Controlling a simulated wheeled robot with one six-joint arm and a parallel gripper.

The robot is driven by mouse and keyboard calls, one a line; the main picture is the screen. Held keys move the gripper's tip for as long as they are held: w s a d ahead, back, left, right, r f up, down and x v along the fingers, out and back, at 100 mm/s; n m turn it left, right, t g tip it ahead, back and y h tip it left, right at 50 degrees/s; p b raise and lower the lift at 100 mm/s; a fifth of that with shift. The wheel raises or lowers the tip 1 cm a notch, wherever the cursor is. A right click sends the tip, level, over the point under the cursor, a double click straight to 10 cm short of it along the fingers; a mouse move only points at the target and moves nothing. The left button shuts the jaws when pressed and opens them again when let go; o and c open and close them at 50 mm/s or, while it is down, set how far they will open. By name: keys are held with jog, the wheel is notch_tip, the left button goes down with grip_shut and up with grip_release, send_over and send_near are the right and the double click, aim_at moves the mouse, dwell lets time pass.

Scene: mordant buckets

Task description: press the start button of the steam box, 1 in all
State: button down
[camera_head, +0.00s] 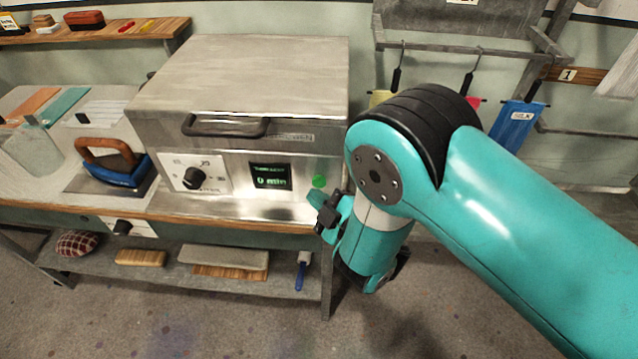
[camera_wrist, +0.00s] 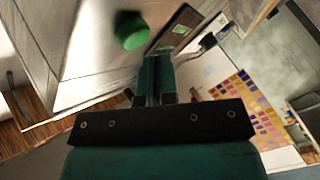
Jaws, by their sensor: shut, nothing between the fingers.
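The steam box (camera_head: 240,100) is a grey metal box on a bench in the head view. Its front panel has a black dial (camera_head: 194,178), a lit display (camera_head: 270,177) reading 0 min, and a round green start button (camera_head: 319,182) at the right. My gripper (camera_head: 336,209) is just below and right of the button. In the wrist view the green button (camera_wrist: 130,31) lies ahead and to the left of the shut, empty fingers (camera_wrist: 155,62). A gap shows between them in the picture; the depth between them is hard to tell.
A blue iron (camera_head: 125,172) stands left of the box. A lower shelf (camera_head: 100,262) holds brushes and a cushion. Coloured cloths, including a blue one (camera_head: 515,122), hang from a rack at the right. Floor is open in front of the bench.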

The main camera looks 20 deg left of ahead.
jog(key=shift+f+b, duration=0.1)
jog(key=shift+b, duration=0.2)
jog(key=s+b, duration=0.2)
jog(key=b, duration=0.3)
jog(key=s+d+b, duration=0.1)
jog(key=s+b, duration=0.2)
jog(key=b, duration=0.3)
dwell(0.6)
